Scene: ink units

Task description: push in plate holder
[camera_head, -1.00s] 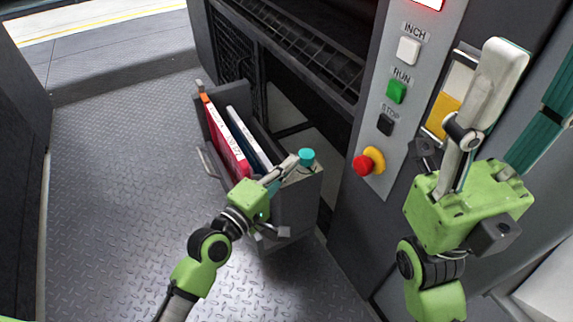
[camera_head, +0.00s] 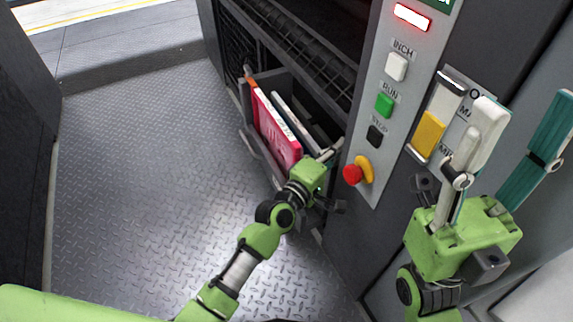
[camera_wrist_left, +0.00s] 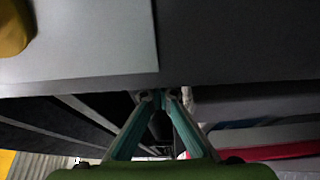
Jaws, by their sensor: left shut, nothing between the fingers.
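The plate holder (camera_head: 264,155) is a dark grey open-topped bin with upright plates in it, one of them red (camera_head: 278,135). It sits largely within the machine's bay, its outer side still showing beside the floor. My left gripper (camera_head: 332,153) is shut and empty at the holder's near right end, beside the control panel; contact is hard to tell. In the left wrist view its closed fingertips (camera_wrist_left: 160,96) are close to grey panel edges, with red at the right. My right gripper (camera_head: 525,115) is raised at the right with its fingers apart, holding nothing.
The control panel (camera_head: 390,130) has white, green and black buttons and a red emergency stop (camera_head: 353,174) close to my left gripper. A yellow-and-white slider (camera_head: 437,118) is near my right gripper. The tread-plate floor (camera_head: 140,190) is clear at the left.

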